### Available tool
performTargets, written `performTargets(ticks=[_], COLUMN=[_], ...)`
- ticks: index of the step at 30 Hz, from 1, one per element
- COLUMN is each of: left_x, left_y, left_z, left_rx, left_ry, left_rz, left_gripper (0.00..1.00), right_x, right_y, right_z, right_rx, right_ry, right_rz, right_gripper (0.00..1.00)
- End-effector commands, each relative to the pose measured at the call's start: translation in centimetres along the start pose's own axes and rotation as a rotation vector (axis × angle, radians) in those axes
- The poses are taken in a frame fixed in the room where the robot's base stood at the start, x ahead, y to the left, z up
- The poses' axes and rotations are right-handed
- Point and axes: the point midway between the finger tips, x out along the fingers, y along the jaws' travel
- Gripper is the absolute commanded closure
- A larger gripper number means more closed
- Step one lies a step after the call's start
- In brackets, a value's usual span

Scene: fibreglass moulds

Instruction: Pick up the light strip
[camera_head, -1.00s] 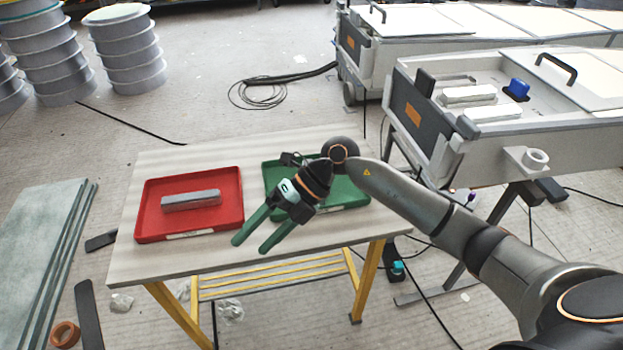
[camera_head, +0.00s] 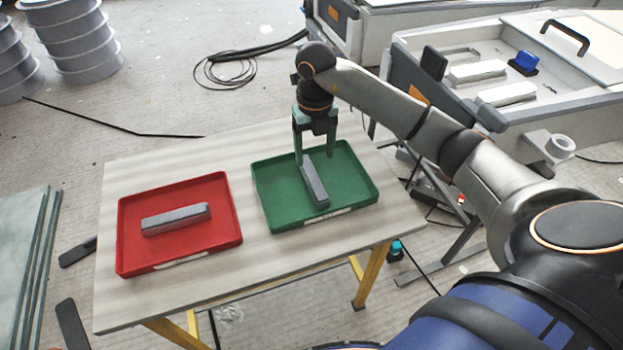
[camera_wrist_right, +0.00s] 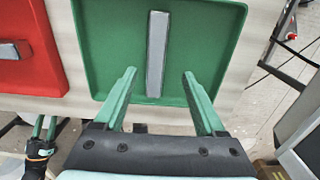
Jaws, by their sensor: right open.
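A long grey strip (camera_head: 315,186) with a lighter top lies in the green tray (camera_head: 270,197). A similar grey strip (camera_head: 175,219) lies in the red tray (camera_head: 128,235). My right gripper (camera_head: 315,157) points down, open and empty, over the far end of the strip in the green tray. In the right wrist view, the strip (camera_wrist_right: 157,50) runs lengthwise between and beyond the open fingertips (camera_wrist_right: 159,74), with a gap on each side. What looks like my left gripper (camera_wrist_right: 44,127) shows small at the lower left there; its opening is unclear.
Both trays sit on a pale table (camera_head: 220,252), with bare top between and around them. The green tray's rim surrounds the strip. A mould cart (camera_head: 460,95) with white blocks and a blue piece stands behind at the right.

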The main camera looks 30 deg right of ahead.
Motion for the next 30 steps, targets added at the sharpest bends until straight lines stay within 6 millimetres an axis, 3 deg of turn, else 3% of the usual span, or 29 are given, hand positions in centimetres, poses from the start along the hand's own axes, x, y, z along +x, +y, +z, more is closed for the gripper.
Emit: performTargets(ticks=[8, 15, 25, 30], left_x=[0.1, 0.2, 0.3, 0.3], left_y=[0.0, 0.0, -0.1, -0.2], left_z=[0.0, 0.1, -0.2, -0.3], left_rx=[0.001, 0.002, 0.004, 0.005], left_ry=[0.004, 0.007, 0.012, 0.014], left_rz=[0.001, 0.001, -0.001, -0.002], left_gripper=[0.50, 0.50, 0.50, 0.50], right_x=[2.5, 6.0, 6.6, 6.6], right_y=[0.2, 0.6, 0.6, 0.6], right_z=[-0.2, -0.5, -0.5, -0.5], right_rx=[0.000, 0.001, -0.001, -0.001], right_ry=[0.001, 0.002, -0.002, -0.002], right_rz=[0.001, 0.001, 0.002, 0.001], right_gripper=[0.28, 0.28, 0.28, 0.47])
